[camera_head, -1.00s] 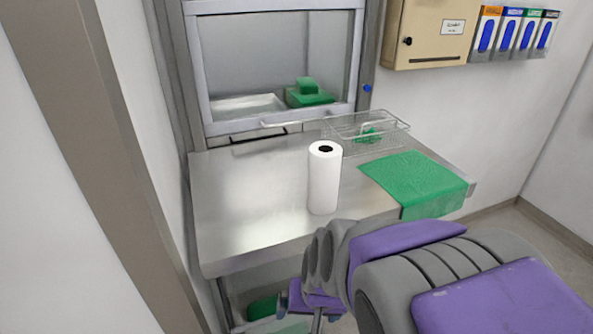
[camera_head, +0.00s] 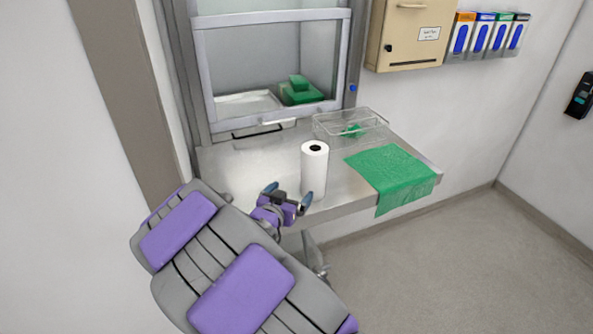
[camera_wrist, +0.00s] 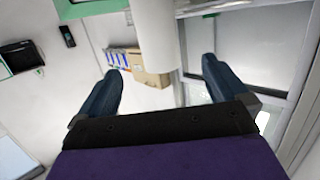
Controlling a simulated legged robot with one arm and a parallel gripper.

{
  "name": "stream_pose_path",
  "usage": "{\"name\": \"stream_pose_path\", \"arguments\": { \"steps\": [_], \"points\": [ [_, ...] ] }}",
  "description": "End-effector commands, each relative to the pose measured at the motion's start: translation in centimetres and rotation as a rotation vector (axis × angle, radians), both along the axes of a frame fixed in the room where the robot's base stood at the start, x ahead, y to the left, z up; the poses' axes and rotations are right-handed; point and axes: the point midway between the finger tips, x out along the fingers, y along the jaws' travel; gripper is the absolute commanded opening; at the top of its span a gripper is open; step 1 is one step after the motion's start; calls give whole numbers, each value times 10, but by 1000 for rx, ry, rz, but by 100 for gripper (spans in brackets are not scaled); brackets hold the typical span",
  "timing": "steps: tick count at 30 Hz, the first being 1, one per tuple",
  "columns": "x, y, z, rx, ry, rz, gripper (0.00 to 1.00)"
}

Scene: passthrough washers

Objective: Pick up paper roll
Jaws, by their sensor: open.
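The white paper roll (camera_head: 314,170) stands upright on the steel counter (camera_head: 240,175), near its front edge. My gripper (camera_head: 288,196) is open and empty, just in front and to the left of the roll's lower part. In the wrist view the paper roll (camera_wrist: 155,35) shows beyond and between the two spread blue fingers (camera_wrist: 158,82), with a gap to both. That view looks turned over, and the roll's top end seems to be its lower end there.
A wire basket (camera_head: 350,127) with something green stands behind the roll. A green cloth (camera_head: 392,175) hangs over the counter's right front. The hatch window (camera_head: 270,60) is behind. A beige box (camera_head: 412,35) and glove dispensers (camera_head: 490,36) hang on the wall.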

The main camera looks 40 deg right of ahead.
Motion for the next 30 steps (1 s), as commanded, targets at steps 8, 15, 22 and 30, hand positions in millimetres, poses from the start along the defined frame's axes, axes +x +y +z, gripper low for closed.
{"name": "stream_pose_path", "arguments": {
  "steps": [8, 15, 22, 30],
  "points": [
    [14, -33, -8, -1, 0, -10, 100],
    [31, -56, -12, -7, -1, -9, 100],
    [49, -82, -19, -5, 1, -6, 100],
    [60, -102, -23, -2, -2, -4, 100]
  ]
}}
